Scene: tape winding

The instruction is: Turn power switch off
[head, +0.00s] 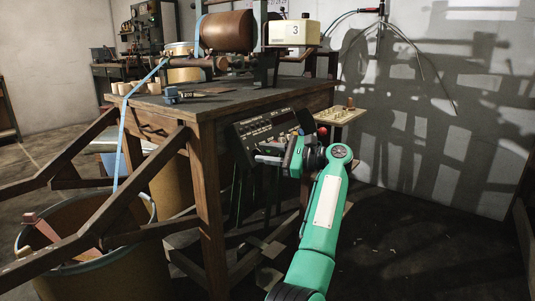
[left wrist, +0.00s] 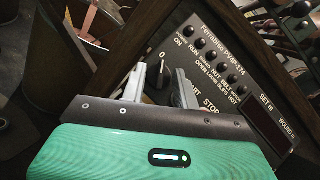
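The control panel (head: 272,132) is a dark box on the right side of the wooden bench. In the left wrist view its face (left wrist: 215,50) is tilted and shows a black rotary knob (left wrist: 158,84) with a "0" above it and "POWER ON" lettering to the left. My left gripper (head: 262,159) is at the panel's lower left. In the left wrist view its two grey fingers (left wrist: 160,88) stand apart, one on each side of the knob; whether they touch it I cannot tell. The knob's lower part is hidden by the gripper body. My right gripper is not in view.
The wooden bench (head: 215,108) carries a brown roll (head: 227,31) and a cream box marked 3 (head: 294,33). A blue strap (head: 122,135) runs down to a bin (head: 120,270) at the left. A small shelf (head: 340,116) stands behind the panel. Floor at right is clear.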

